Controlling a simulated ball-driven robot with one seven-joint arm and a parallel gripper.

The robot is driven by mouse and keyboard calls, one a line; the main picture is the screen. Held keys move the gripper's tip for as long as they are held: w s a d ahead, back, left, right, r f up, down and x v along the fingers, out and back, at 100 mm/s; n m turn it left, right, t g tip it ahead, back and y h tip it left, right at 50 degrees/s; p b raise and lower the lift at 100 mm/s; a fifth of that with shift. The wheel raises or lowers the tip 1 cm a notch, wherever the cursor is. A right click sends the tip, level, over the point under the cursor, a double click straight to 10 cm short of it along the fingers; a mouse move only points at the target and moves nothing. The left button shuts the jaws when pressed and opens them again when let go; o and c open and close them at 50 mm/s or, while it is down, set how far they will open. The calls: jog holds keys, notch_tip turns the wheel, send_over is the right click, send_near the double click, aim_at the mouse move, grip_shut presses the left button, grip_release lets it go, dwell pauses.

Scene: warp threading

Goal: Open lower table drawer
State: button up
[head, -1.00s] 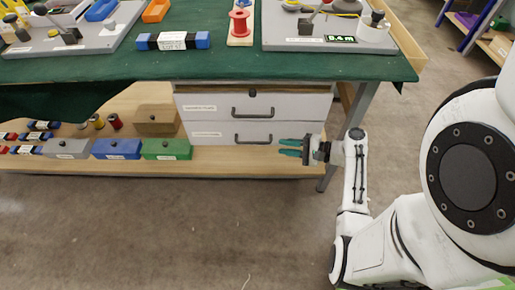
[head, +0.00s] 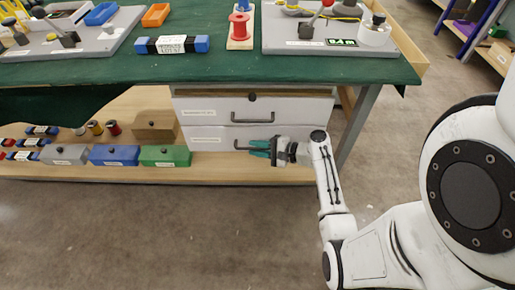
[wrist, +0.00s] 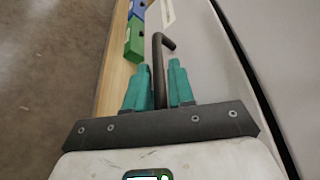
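The lower drawer (head: 209,136) is the bottom one of two white drawers under the table and looks closed. Its dark bar handle (head: 240,148) is partly hidden behind my gripper (head: 259,149) in the head view. In the wrist view, the handle (wrist: 158,68) runs between the two green fingers of my gripper (wrist: 160,75). The left finger is very close to the bar, and a small gap shows by the right finger. The fingers look open around the handle; contact is not clear.
The upper drawer (head: 215,108) with its own handle is closed just above. A green box (head: 165,156), a blue box (head: 114,154) and a grey box (head: 65,154) stand on the wooden shelf to the left. The floor in front is clear. A table leg (head: 357,125) stands at right.

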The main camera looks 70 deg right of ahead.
jog(key=shift+c, duration=0.3)
grip_shut()
jog(key=shift+a, duration=0.1)
